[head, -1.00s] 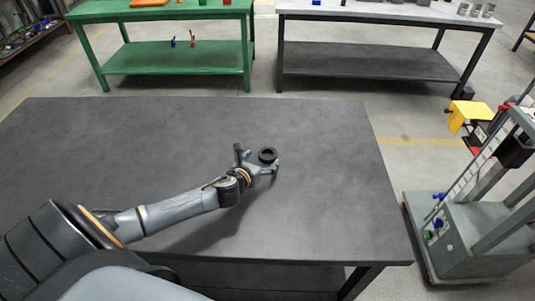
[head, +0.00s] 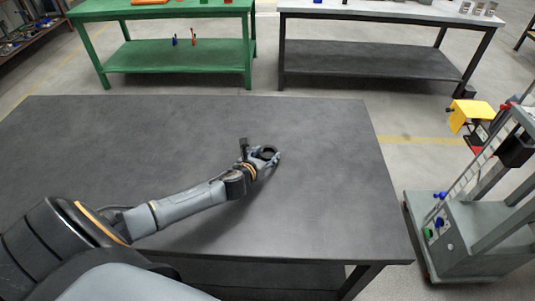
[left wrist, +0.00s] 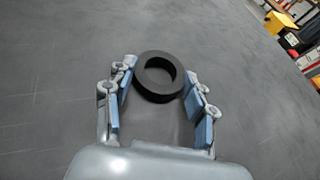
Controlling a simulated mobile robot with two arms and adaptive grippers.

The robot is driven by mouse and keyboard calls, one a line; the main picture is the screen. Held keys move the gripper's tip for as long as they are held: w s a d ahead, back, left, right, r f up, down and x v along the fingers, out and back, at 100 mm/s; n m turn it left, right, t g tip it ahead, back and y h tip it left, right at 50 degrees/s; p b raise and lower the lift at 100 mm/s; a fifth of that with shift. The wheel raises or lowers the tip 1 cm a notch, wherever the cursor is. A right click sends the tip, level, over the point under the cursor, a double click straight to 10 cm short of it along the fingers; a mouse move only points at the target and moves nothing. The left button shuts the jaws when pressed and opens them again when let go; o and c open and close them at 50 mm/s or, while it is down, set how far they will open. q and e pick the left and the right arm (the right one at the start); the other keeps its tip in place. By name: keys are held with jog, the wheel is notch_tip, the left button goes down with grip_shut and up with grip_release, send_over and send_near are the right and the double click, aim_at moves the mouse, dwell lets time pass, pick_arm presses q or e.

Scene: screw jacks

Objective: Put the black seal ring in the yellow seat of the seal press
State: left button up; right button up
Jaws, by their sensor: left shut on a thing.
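The black seal ring (head: 263,147) is a thick dark ring at the far middle of the dark table. My left gripper (head: 261,155) is shut on it. In the left wrist view the ring (left wrist: 158,97) sits between the tips of the two blue-padded fingers (left wrist: 159,80), with its hole facing up toward the camera. I cannot tell whether the ring touches the table. The yellow part also shows in the left wrist view (left wrist: 286,24). My right gripper is out of view.
The dark table (head: 330,190) is otherwise bare, and its right edge faces the press across a strip of floor. A green bench (head: 175,60) and a grey-topped bench (head: 385,15) with small items stand behind. Blue and green knobs (head: 428,233) show on the press.

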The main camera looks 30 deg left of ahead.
aim_at(265, 157)
pick_arm(q)
jog(key=shift+r, duration=0.25)
jog(key=r, duration=0.3)
jog(key=shift+s+r, duration=0.15)
jog(key=shift+s, duration=0.1)
jog(key=s+d+r, duration=0.5)
jog(key=s+r, duration=0.4)
jog(key=s, duration=0.3)
jog(key=shift+s, duration=0.35)
